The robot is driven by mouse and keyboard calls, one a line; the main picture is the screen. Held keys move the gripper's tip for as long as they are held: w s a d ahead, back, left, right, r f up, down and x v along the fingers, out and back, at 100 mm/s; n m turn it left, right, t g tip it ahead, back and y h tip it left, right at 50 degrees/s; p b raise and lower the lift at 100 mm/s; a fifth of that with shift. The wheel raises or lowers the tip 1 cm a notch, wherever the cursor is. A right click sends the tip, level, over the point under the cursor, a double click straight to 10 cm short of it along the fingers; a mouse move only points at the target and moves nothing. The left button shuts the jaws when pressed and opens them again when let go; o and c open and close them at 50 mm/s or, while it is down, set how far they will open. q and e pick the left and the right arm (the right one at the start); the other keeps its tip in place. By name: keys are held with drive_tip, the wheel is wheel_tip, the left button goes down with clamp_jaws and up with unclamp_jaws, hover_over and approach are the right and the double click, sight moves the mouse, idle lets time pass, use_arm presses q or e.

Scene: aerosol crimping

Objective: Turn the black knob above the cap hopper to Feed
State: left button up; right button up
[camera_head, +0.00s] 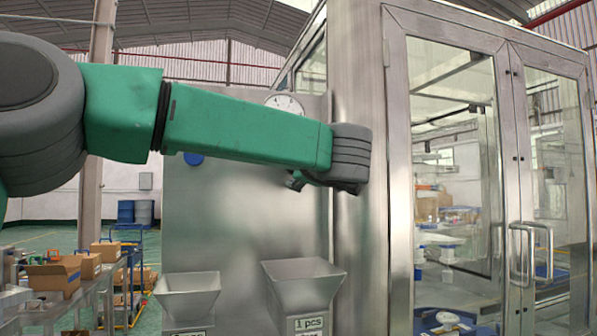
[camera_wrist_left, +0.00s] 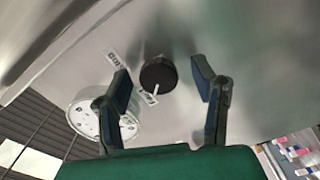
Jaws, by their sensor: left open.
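The black knob (camera_wrist_left: 158,74) is round, with a white pointer line, on a grey metal panel in the left wrist view. A small label (camera_wrist_left: 117,60) sits beside it; its text is too blurred to read. My left gripper (camera_wrist_left: 160,80) is open, with its two fingers apart on either side of the knob in the picture; I cannot tell whether they touch it. In the head view, my green arm crosses the panel (camera_head: 245,230) and hides the knob. Two metal hoppers, left (camera_head: 188,290) and right (camera_head: 303,285), stand below. My right gripper is not in view.
A white round gauge (camera_wrist_left: 92,118) is close to the left finger in the wrist view; it shows partly above my arm in the head view (camera_head: 285,103). A glass-doored cabinet (camera_head: 395,180) stands to the right. A blue round part (camera_head: 193,158) shows below my arm.

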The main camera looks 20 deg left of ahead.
use_arm(q)
drive_tip(key=v, duration=1)
drive_tip(key=shift+s+d+f, duration=0.2)
drive_tip(key=shift+d, duration=0.25)
